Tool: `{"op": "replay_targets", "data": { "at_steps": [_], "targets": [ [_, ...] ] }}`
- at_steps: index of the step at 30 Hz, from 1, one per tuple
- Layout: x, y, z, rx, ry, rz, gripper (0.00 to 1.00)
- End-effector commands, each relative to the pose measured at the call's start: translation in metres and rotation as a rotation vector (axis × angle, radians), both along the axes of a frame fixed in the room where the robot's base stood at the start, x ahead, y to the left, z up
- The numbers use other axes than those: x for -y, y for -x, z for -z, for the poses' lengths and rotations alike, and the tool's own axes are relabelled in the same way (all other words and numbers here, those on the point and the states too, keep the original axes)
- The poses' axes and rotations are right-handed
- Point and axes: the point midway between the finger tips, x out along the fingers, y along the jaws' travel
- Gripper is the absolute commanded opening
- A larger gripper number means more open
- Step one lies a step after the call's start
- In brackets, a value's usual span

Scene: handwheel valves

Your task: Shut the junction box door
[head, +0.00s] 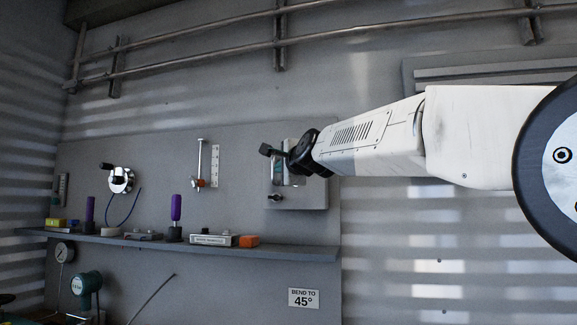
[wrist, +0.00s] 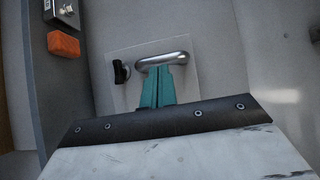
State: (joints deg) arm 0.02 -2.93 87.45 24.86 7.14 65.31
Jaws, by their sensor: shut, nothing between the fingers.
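A light grey plate (head: 312,195) is mounted on the wall panel, partly hidden behind my wrist. In the wrist view the plate (wrist: 192,88) carries a rounded silver handle (wrist: 163,60) and a small black knob (wrist: 121,71). I cannot tell whether this plate is the junction box door, and no open door edge is clear. My gripper (wrist: 157,70) has teal fingers, shut together and empty. The fingertips overlap the lower edge of the handle in the picture; contact cannot be told. In the head view my gripper (head: 281,171) is in front of the plate.
A shelf (head: 190,245) runs below, holding purple-handled tools, small boxes and an orange block (head: 249,241). The orange block also shows in the wrist view (wrist: 63,44). A round valve (head: 121,179) and a scale (head: 215,166) are left. Pipes (head: 180,62) run above.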

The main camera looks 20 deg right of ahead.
Motion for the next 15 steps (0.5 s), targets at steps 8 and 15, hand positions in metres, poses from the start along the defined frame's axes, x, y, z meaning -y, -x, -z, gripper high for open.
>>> {"op": "replay_targets", "data": {
  "at_steps": [8, 15],
  "targets": [
    [-0.001, -0.018, 0.000, 0.000, 0.000, 0.000, 0.00],
    [-0.001, -0.018, 0.000, 0.000, 0.001, 0.000, 0.00]
  ]
}}
